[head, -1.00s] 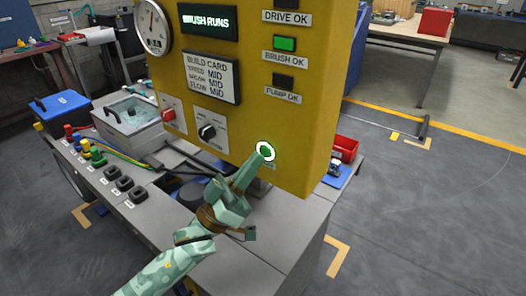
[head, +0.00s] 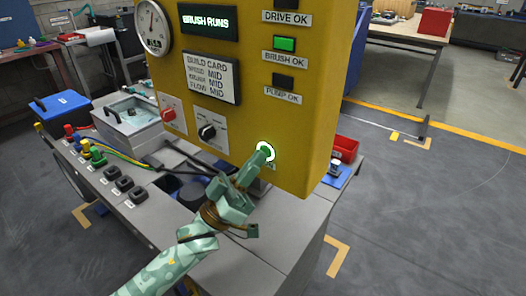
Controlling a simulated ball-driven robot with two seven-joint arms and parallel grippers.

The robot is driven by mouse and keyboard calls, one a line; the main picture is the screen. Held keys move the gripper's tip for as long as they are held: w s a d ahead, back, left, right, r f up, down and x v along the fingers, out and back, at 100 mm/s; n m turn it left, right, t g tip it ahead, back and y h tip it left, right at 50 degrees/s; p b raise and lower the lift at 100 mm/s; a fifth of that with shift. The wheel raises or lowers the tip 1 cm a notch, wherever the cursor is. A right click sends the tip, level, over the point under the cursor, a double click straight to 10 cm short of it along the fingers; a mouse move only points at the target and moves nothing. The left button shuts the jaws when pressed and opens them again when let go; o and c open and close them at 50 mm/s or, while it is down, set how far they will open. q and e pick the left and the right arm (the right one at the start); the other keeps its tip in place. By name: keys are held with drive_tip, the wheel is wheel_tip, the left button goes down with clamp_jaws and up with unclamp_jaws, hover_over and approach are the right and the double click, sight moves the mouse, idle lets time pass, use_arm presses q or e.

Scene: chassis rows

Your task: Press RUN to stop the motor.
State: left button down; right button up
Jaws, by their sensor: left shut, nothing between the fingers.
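The RUN button (head: 267,149) is a round, green-lit ring low on the front of the yellow panel (head: 303,140); its label is largely hidden by my gripper. My left gripper (head: 264,155) is shut and empty, its fingertips over the lower part of the button. I cannot tell whether they touch it. The display (head: 209,22) at the top reads "BRUSH RUNS". The BRUSH OK lamp (head: 285,43) is lit green. The DRIVE OK and PUMP OK (head: 283,80) lamps are dark. My right gripper is not in view.
A black knob (head: 207,132) and a red switch (head: 168,114) sit left of the button. A gauge (head: 152,27) and a build card (head: 210,77) are above. The grey bench holds cables, several sockets and a clear-lidded box (head: 127,113). A red bin (head: 344,149) stands behind the panel's right edge.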

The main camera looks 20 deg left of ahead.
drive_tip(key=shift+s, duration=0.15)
use_arm(q)
drive_tip(key=shift+s, duration=0.1)
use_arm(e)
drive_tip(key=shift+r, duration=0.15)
use_arm(q)
drive_tip(key=shift+s+a+p, duration=0.15)
drive_tip(key=shift+s+p, duration=0.15)
drive_tip(key=shift+p, duration=0.05)
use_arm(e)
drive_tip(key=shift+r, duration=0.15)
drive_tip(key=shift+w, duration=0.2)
